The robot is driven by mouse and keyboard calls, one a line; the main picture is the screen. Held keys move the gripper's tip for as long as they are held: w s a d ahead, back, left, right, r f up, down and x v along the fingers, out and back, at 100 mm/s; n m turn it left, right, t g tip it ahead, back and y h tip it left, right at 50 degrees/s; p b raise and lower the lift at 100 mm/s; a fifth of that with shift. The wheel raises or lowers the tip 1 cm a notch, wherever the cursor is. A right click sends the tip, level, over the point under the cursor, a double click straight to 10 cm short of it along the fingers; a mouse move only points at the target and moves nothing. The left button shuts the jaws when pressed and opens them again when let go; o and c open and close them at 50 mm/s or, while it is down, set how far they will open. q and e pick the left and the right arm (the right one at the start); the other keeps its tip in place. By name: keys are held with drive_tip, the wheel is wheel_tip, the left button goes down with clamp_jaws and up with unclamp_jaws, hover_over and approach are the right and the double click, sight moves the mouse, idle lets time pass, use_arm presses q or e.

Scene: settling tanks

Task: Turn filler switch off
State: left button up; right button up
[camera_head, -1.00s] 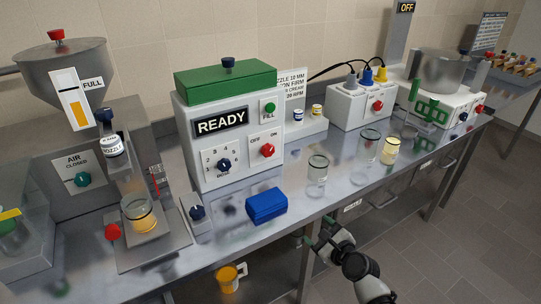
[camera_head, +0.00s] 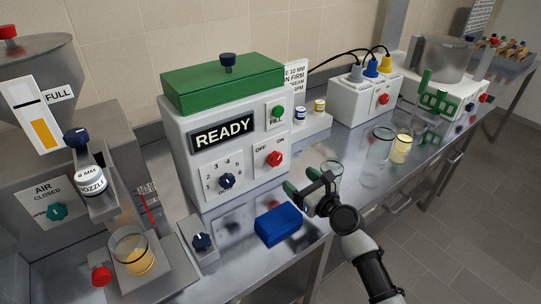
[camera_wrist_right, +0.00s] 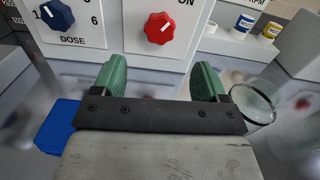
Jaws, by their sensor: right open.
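The white filler box (camera_head: 180,130) with a green lid stands at centre left in the head view, its display reading READY. Its red OFF/ON switch knob (camera_head: 274,159) sits on the lower right of the front panel, pointing toward the ON side. In the right wrist view the red knob (camera_wrist_right: 159,28) shows ahead, between the two green fingertips. My right gripper (camera_head: 302,187) is open and empty, in front of the box and below the knob, apart from it. It also shows in the wrist view (camera_wrist_right: 160,82). My left gripper is not in view.
A blue block (camera_head: 279,224) lies on the steel table just left of my right gripper. A clear glass (camera_head: 332,172) stands close behind the gripper. Other glasses (camera_head: 380,146) stand further right. A dose dial (camera_head: 227,181) sits left of the red knob.

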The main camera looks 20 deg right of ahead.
sight(277, 160)
drive_tip(key=x, duration=0.5)
drive_tip(key=shift+r, duration=0.2)
drive_tip(key=b+x, duration=0.1)
drive_tip(key=x, duration=0.3)
drive_tip(key=shift+f, duration=0.2)
drive_tip(key=shift+w+a+r, duration=0.1)
drive_tip(key=shift+w, duration=0.25)
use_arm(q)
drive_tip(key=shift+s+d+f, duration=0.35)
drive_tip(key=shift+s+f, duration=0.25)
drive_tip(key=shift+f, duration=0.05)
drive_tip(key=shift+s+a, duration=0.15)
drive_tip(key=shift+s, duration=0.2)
use_arm(e)
drive_tip(key=c, duration=0.9)
